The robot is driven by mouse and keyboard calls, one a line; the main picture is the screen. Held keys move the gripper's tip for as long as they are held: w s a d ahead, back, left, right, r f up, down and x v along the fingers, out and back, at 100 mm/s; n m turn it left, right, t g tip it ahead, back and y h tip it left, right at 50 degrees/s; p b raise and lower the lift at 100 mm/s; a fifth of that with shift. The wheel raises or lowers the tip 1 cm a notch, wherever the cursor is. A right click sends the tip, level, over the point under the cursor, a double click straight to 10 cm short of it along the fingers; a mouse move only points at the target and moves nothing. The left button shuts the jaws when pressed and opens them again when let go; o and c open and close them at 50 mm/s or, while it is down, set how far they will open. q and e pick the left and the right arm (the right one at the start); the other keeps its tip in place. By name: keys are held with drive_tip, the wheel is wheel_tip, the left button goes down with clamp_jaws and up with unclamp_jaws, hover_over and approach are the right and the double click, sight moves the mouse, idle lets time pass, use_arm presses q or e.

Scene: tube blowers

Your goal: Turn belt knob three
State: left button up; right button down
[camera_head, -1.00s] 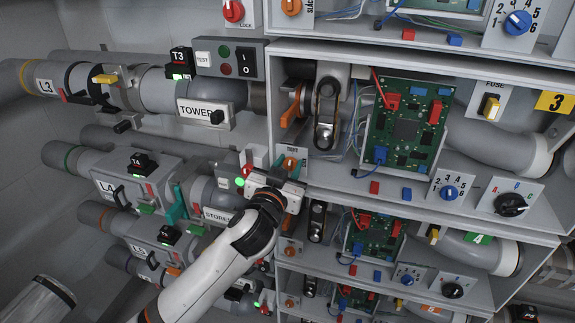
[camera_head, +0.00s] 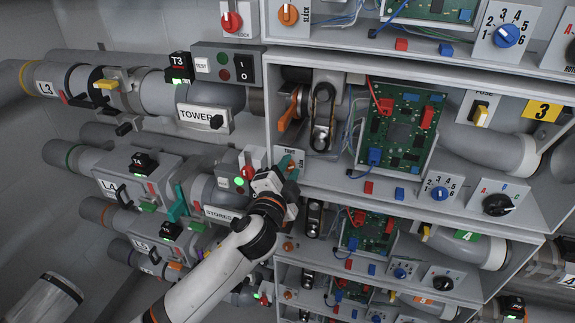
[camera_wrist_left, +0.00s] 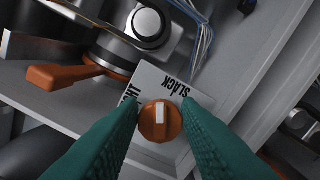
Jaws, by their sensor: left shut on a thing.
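The orange belt knob (camera_wrist_left: 160,121) has a white pointer mark and sits on a white plate (camera_wrist_left: 172,84) lettered SLACK, with a second word partly hidden. The plate is on the front lip of the bay tagged with a yellow 3 (camera_head: 541,110). My left gripper (camera_head: 288,165) is at this plate, and its teal fingers hide most of the knob in the head view. In the left wrist view the fingers (camera_wrist_left: 158,128) are on both sides of the knob, shut on it. The mark points roughly along the fingers. My right gripper is not in view.
An orange lever (camera_head: 290,112) and a belt drive (camera_head: 322,118) are just above the plate. A small box with a red knob (camera_head: 252,158) and a green light stands close left of the gripper. Shelf edges and pipes crowd both sides.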

use_arm(q)
drive_tip(key=m, duration=0.2)
drive_tip(key=m+p, duration=0.2)
drive_tip(key=m, duration=0.1)
drive_tip(key=shift+d+f+m, duration=0.1)
drive_tip(key=shift+f+m, duration=0.15)
drive_tip(key=shift+m, duration=0.05)
idle(0.4)
drive_tip(key=o, duration=1)
drive_tip(key=shift+c, duration=0.2)
drive_tip(key=b+v, duration=0.3)
drive_tip(key=v, duration=0.9)
